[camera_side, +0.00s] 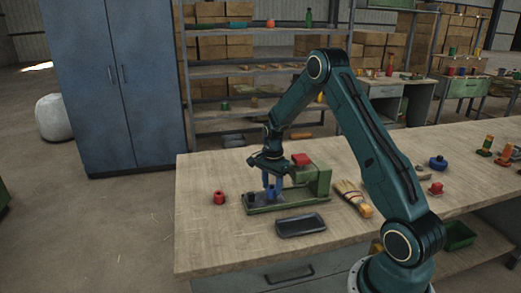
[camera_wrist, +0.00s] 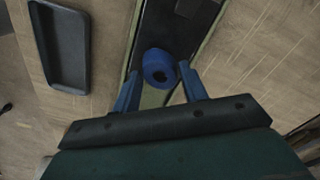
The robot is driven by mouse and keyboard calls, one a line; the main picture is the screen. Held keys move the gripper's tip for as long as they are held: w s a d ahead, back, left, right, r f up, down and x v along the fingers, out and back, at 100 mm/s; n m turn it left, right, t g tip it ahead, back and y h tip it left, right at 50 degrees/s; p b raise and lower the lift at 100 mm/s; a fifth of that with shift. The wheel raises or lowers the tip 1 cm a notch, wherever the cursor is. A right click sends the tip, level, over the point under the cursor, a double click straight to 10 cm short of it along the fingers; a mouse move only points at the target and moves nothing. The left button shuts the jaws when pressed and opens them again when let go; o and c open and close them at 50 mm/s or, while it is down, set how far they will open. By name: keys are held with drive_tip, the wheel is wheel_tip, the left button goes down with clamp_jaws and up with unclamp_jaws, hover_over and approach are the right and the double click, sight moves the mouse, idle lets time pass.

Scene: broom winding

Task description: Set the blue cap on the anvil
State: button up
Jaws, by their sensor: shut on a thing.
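The blue cap (camera_wrist: 158,68), round with a dark hole, sits between the two blue fingertips of my gripper (camera_wrist: 159,80) in the wrist view. My gripper is shut on it. In the side view my gripper (camera_side: 271,186) points down over the base of a green machine (camera_side: 283,204); the cap (camera_side: 271,192) is low between the fingers and hard to tell from them. I cannot tell whether it touches the base. The anvil is not clearly distinguishable; a small dark post (camera_side: 250,197) stands at the machine's left end.
A black tray (camera_side: 300,225) lies in front of the machine. A red cap (camera_side: 219,198) stands to its left. A broom head (camera_side: 353,198) lies to the right, and another blue round part (camera_side: 438,163) sits farther right. The bench's left front is clear.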

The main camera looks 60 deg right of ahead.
sight(272, 188)
drive_tip(key=shift+f, duration=0.55)
drive_tip(key=o, duration=0.7)
drive_tip(key=shift+c, duration=0.2)
drive_tip(key=shift+r, duration=0.1)
wheel_tip(272, 188, up, 11)
idle(1.4)
idle(0.4)
